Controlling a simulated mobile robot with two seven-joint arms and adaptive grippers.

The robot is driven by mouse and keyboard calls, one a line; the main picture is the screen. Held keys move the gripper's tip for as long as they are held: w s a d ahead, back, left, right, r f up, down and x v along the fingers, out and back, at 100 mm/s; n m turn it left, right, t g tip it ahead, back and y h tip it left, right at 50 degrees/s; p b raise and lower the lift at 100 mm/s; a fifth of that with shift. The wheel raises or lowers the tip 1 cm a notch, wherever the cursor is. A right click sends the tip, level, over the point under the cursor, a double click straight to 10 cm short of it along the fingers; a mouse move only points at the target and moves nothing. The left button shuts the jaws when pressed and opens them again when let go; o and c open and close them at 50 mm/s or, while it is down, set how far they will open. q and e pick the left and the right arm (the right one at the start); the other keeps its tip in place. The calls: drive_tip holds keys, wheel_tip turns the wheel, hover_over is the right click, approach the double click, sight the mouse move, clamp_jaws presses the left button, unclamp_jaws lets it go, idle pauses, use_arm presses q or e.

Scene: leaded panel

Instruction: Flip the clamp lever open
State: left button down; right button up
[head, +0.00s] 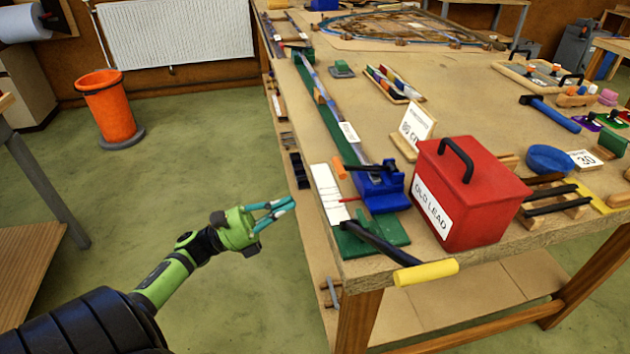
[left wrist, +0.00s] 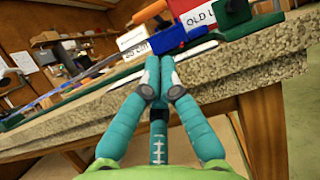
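A blue clamp block (head: 382,188) stands on a green base (head: 375,236) near the bench's front left corner. An orange-handled lever (head: 338,167) with a dark rod reaches left from the clamp block. A longer black bar with a yellow grip (head: 426,272) slants from the green base past the bench's front edge. The blue block also shows in the left wrist view (left wrist: 168,38). My left gripper (head: 293,204) is off the bench's left edge, apart from the clamp and lever. Its teal fingertips are together and empty; they also show in the left wrist view (left wrist: 159,62).
A red OLD LEAD box (head: 468,195) stands close right of the clamp. A white ruler plate (head: 328,194) lies left of it. A long green rail (head: 328,112) runs back from the clamp. The floor left of the bench (head: 200,170) is clear around my left arm.

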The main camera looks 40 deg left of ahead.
use_arm(q)
drive_tip(key=shift+p+x, duration=1.7)
drive_tip(key=shift+x, duration=3.2)
drive_tip(key=shift+w, duration=0.1)
